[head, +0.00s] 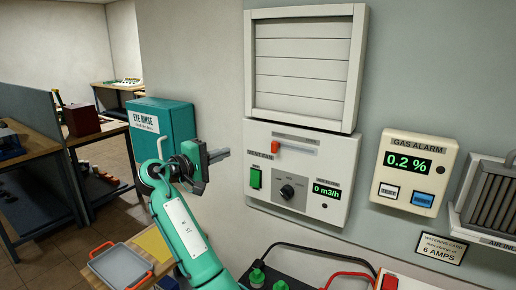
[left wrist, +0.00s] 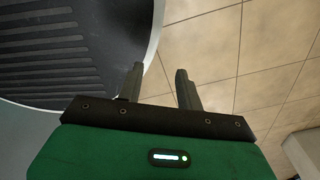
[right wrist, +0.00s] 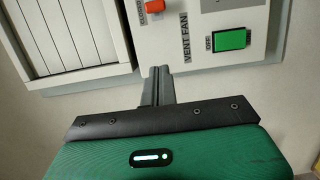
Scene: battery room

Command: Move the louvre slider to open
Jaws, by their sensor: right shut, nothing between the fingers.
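The louvre slider is an orange knob (head: 275,147) at the left end of a slot near the top of the white vent fan panel (head: 335,167). In the right wrist view the orange knob (right wrist: 154,6) is at the top edge, partly cut off. My right gripper (head: 224,154) is shut and empty, left of the panel and apart from the knob. Its closed fingers (right wrist: 161,72) point towards the panel. The louvre (head: 303,65) above has its slats lying flat. My left gripper (left wrist: 160,70) is open and empty, seen only in its wrist view.
The panel also has a green button (head: 255,178), a dial (head: 287,192) and a display reading 0 m3/h (head: 327,189). A gas alarm (head: 437,174) is to the right. A teal eye rinse box (head: 172,115) stands behind my right arm. Cables run below the panel.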

